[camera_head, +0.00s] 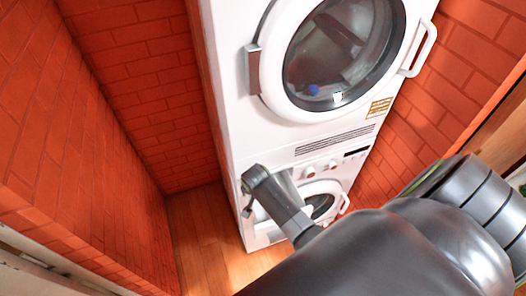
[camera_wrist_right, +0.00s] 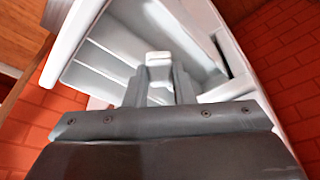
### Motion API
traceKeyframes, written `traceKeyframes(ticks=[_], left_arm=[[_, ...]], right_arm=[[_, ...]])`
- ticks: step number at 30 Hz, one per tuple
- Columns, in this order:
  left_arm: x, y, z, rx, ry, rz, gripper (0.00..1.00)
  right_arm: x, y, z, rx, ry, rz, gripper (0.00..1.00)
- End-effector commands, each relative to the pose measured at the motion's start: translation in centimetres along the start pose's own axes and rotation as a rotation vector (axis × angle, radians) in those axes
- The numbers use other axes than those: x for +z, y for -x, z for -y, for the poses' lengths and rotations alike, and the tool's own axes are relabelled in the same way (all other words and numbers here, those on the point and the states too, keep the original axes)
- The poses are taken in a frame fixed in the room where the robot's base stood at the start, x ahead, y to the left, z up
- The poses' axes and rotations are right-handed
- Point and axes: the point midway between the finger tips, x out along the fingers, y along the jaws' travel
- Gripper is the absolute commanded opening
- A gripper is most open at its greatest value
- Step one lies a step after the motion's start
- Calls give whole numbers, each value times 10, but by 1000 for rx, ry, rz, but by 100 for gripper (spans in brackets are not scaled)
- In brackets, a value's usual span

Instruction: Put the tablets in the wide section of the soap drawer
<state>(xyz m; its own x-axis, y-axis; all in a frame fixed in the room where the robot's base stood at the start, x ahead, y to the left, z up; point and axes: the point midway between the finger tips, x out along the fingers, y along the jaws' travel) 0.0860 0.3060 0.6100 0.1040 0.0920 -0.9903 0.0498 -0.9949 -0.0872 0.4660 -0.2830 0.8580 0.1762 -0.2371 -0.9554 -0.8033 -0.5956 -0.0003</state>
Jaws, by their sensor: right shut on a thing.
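My right gripper (camera_wrist_right: 160,84) is shut on a small white block (camera_wrist_right: 158,60), which looks like a tablet, in the right wrist view. Its fingers point into the open white soap drawer (camera_wrist_right: 66,48), whose inside shows pale divided compartments. I cannot tell for certain which compartment lies under the block, or whether the block touches the drawer. In the head view my right wrist (camera_head: 275,200) is in front of the lower machine's upper left, and hides the fingertips and most of the drawer. No other tablets are seen. My left gripper is not in view.
A white washer (camera_head: 325,172) with knobs and a round door (camera_head: 322,200) stands under a second machine (camera_head: 245,25) with a large glass door (camera_head: 340,45). Red brick walls (camera_head: 145,70) close in on both sides. Wooden floor (camera_head: 200,235) is bare at the left.

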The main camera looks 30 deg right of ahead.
Motion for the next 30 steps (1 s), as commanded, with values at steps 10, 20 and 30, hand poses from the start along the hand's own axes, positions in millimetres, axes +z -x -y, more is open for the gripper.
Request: traceKeyframes(ticks=[10,20,30], left_arm=[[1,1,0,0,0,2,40],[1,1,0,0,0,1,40],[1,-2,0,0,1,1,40]], right_arm=[[0,1,0,0,0,0,45],[0,1,0,0,0,0,48],[0,37,1,-5,-1,-1,48]])
